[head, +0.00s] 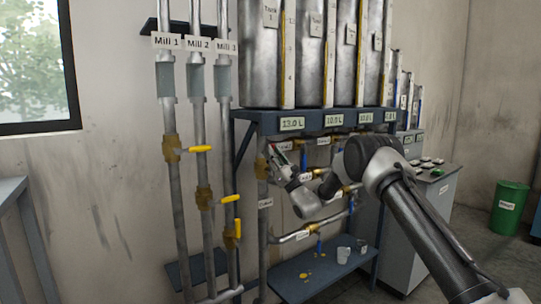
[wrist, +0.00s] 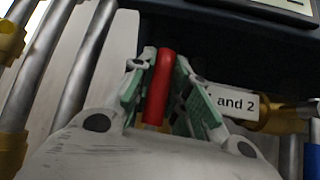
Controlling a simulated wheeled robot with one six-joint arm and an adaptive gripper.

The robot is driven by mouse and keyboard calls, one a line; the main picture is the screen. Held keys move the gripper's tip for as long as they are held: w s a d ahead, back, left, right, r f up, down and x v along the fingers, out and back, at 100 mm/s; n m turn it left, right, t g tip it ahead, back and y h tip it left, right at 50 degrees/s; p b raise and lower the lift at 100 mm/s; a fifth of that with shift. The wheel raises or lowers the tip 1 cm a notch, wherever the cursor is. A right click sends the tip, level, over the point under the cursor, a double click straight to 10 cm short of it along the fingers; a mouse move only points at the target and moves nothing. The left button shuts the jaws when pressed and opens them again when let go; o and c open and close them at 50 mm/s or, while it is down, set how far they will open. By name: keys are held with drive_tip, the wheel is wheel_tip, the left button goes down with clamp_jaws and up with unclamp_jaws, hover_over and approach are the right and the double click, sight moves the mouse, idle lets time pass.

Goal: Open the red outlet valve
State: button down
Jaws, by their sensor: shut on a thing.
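The red valve handle (wrist: 161,85) stands upright in the wrist view, between the two green-padded fingers of my gripper (wrist: 155,75). The fingers are closed on it from both sides. In the head view, my gripper (head: 277,153) is beneath the tank shelf, and a bit of red handle (head: 284,146) shows by its fingertips. The valve body under the handle is hidden by the gripper in the wrist view.
Mill pipes with yellow-handled valves (head: 200,149) stand to the left. Tanks (head: 262,60) stand on the blue shelf (head: 240,115) above. Cups (head: 343,255) stand on the low bench (head: 290,284).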

drive_tip(key=shift+d+f, duration=0.1)
idle(0.3)
drive_tip(key=c, duration=1.3)
unclamp_jaws()
drive_tip(key=shift+w, duration=0.1)
drive_tip(key=shift+c, duration=0.2)
drive_tip(key=v, duration=1.2)
drive_tip(key=shift+f, duration=0.1)
